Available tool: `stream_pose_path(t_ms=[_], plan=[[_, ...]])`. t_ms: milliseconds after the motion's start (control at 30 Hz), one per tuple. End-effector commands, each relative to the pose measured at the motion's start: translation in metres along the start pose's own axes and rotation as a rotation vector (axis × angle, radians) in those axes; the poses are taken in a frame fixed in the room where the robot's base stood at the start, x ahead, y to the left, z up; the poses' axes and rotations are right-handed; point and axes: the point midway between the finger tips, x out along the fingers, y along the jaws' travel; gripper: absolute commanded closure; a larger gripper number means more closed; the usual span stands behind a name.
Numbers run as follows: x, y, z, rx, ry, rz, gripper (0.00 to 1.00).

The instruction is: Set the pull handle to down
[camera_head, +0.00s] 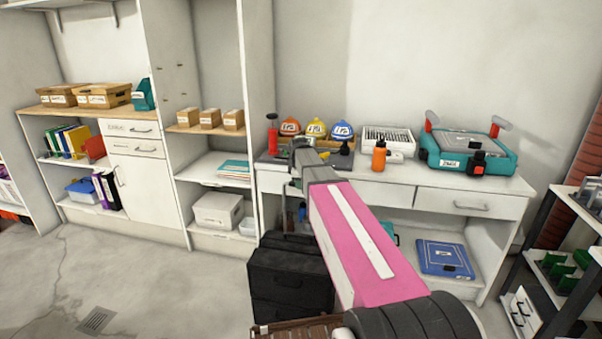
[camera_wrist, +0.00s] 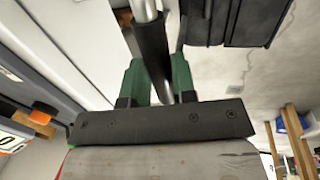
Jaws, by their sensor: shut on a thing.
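The pull handle (camera_wrist: 152,45) shows in the wrist view as a dark bar with a bright metal rod beyond it. My gripper (camera_wrist: 157,78) has its green fingers closed on either side of the dark bar and holds it. A black rolling toolbox (camera_head: 290,272) stands on the floor in front of the workbench; part of it also shows at the top right of the wrist view (camera_wrist: 232,22). In the head view my pink and grey arm hides most of the handle and the grip.
The white workbench (camera_head: 470,203) behind carries helmets (camera_head: 315,128), an orange bottle (camera_head: 379,155) and a teal case (camera_head: 467,150). A blue case (camera_head: 444,258) lies on its lower shelf. A dark rack (camera_head: 548,275) stands at the right. The floor at left is clear.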

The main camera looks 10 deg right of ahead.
Motion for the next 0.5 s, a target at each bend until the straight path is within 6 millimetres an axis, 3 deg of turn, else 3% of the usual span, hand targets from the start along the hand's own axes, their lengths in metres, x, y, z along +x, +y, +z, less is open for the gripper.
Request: stream_pose_path(t_ms=[200, 500], plan=[[0.067, -0.014, 0.000, -0.001, -0.002, -0.005, 1.00], [0.147, -0.029, 0.000, -0.001, -0.002, -0.004, 1.00]])
